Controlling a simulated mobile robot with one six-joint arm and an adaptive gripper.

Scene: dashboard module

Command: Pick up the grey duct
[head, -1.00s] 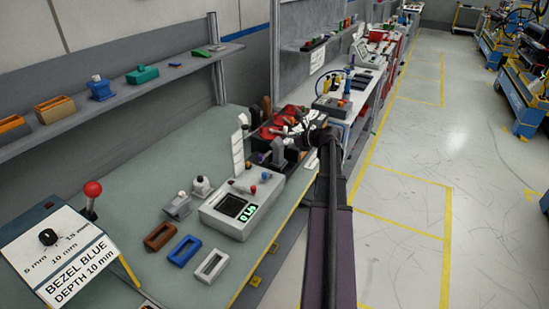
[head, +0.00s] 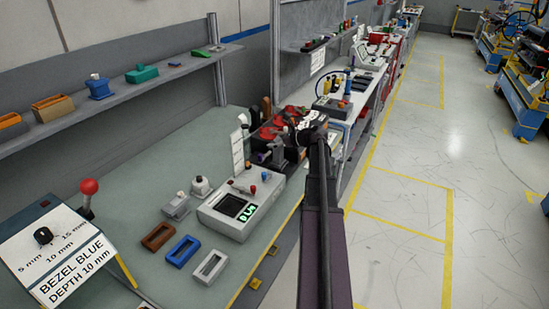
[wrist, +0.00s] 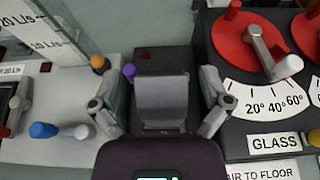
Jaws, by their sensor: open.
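A grey duct-like piece (wrist: 162,100) with a sloping front stands at a dark block in the wrist view. It sits between the two fingers of my gripper (wrist: 160,98), which are spread wide with a gap showing on each side. I see no clear contact. In the head view a grey piece (head: 277,151) shows beside the control box, just left of my gripper (head: 297,136). My arm and gripper hide part of that area, and the lower end of the grey piece is hidden by my gripper's body in the wrist view.
A control box (head: 240,206) with a green display stands left of my gripper. A dark panel with red discs, a lever and a GLASS label (wrist: 275,142) is close on the right. A purple knob (wrist: 129,71) is by the left finger. Several bezels lie nearer on the bench.

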